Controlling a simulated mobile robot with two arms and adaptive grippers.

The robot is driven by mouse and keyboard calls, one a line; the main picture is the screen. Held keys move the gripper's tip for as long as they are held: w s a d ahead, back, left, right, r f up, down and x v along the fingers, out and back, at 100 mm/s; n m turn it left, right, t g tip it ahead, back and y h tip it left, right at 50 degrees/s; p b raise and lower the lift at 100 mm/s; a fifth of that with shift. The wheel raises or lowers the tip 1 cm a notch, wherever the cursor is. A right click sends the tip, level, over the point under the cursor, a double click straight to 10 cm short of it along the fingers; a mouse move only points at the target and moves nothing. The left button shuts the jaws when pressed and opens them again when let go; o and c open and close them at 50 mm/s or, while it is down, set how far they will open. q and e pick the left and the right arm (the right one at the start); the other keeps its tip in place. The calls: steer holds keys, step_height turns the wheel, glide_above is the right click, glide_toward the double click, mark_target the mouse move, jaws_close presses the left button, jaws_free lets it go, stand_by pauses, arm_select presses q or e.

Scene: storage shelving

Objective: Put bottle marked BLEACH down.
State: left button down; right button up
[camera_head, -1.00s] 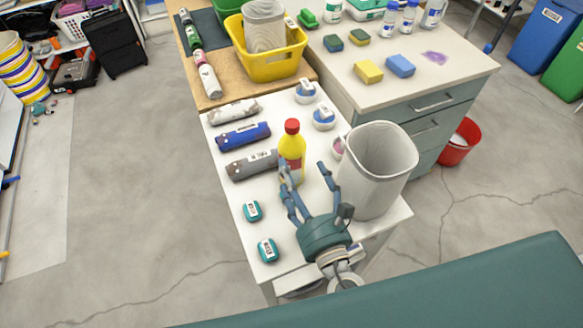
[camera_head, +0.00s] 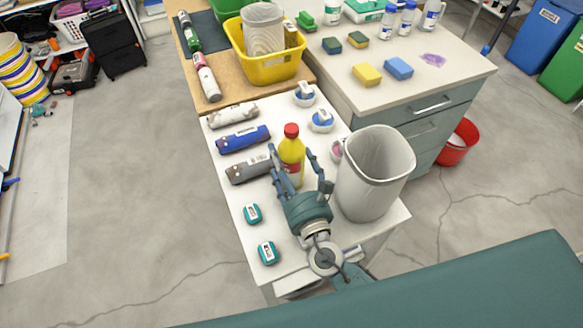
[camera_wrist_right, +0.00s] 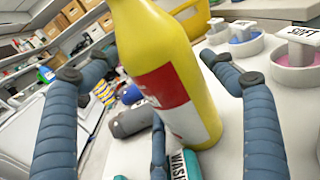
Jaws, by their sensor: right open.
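A yellow bottle (camera_head: 291,152) with a red cap and a red and white label stands upright on the white table (camera_head: 225,182). Its label text cannot be read; it also shows large in the right wrist view (camera_wrist_right: 165,70). My right gripper (camera_head: 293,166) is open, with its fingers spread on either side of the bottle. In the right wrist view the bottle stands between the fingers with gaps on both sides. My left gripper is not in view.
A grey bin (camera_head: 375,172) stands close right of the gripper. Rolled bags (camera_head: 242,138) lie left of the bottle. Two teal items (camera_head: 267,252) lie at the front left. Blue and white round items (camera_head: 321,121) stand behind.

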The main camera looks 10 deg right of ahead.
steer(key=c, duration=1.5)
steer(key=shift+r, duration=0.1)
steer(key=shift+c, duration=0.8)
steer(key=shift+r, duration=0.1)
